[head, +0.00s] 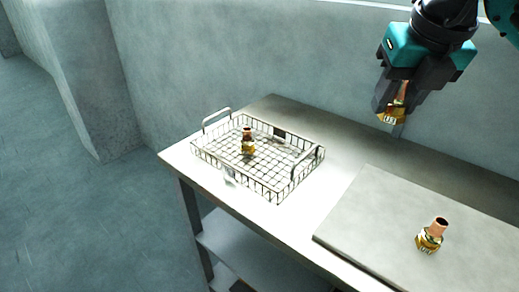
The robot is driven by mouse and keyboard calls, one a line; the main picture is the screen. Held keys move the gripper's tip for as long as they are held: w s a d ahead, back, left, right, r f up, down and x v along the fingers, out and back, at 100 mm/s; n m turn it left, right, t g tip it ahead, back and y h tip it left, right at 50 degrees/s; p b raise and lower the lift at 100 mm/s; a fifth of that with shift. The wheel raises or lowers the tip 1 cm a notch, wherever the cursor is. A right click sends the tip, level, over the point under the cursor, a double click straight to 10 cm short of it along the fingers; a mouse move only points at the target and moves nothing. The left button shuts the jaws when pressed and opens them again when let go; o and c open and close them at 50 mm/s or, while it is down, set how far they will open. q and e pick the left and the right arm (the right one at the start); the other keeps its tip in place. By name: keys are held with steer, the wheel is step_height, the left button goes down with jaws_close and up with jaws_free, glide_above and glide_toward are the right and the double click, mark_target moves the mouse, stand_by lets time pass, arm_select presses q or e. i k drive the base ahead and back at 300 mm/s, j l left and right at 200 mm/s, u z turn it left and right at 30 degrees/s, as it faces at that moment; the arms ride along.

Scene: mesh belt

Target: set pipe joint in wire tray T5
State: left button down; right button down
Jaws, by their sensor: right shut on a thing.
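My right gripper (392,100) is at the upper right, shut on a brass and copper pipe joint (393,116), held in the air above the back of the table. A wire tray (277,190) with two raised handles stands on the left part of the table. One pipe joint (248,141) stands inside the tray on its mesh floor. Another pipe joint (430,236), slightly tilted in the picture, is on the grey board at the right. The tray's label cannot be read. My left gripper is not in view.
The metal table (330,205) has a lower shelf (245,250). A flat grey board (385,215) covers its right part. A bare strip of tabletop lies between tray and board. A concrete wall runs close behind the table.

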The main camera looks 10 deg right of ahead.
mark_target(276, 164)
steer(key=i+j+z, duration=0.15)
steer(key=j, duration=0.2)
steer(key=i+j+z, duration=0.1)
steer(key=i+j, duration=0.15)
steer(key=i+j+z, duration=0.15)
steer(key=j, duration=0.3)
steer(key=i+j+z, duration=0.15)
steer(key=j, duration=0.25)
